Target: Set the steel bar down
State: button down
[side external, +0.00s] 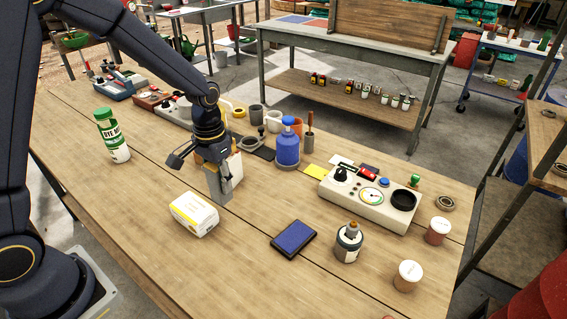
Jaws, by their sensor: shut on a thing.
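My gripper (212,163) is over the middle of the wooden table, pointing down and shut on the steel bar (222,190). The bar is a grey block that hangs roughly upright below the fingers. Its lower end is close to the tabletop; I cannot tell whether it touches. The fingers and the bar's upper part overlap in this view, so the exact grip is hidden.
A white and yellow carton (194,214) lies just in front of the bar. A pale box (235,164) stands close behind it. A blue bottle (288,148), dark blue pad (294,238) and control panel (370,197) are to the right. Bare wood (120,215) lies left.

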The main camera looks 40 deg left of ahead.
jog(key=a+r, duration=0.3)
jog(key=a, duration=1.2)
jog(key=a+r, duration=0.3)
jog(key=a, duration=1.1)
jog(key=shift+w+a+f, duration=1.25)
jog(key=shift+w+f, duration=0.35)
jog(key=shift+w, duration=0.3)
jog(key=shift+w+a+f, duration=1.3)
jog(key=shift+w+f, duration=0.25)
jog(key=shift+w, duration=0.4)
jog(key=shift+w+a+f, duration=1.25)
jog(key=shift+w+f, duration=0.35)
jog(key=shift+w, duration=0.3)
jog(key=shift+f, duration=1.5)
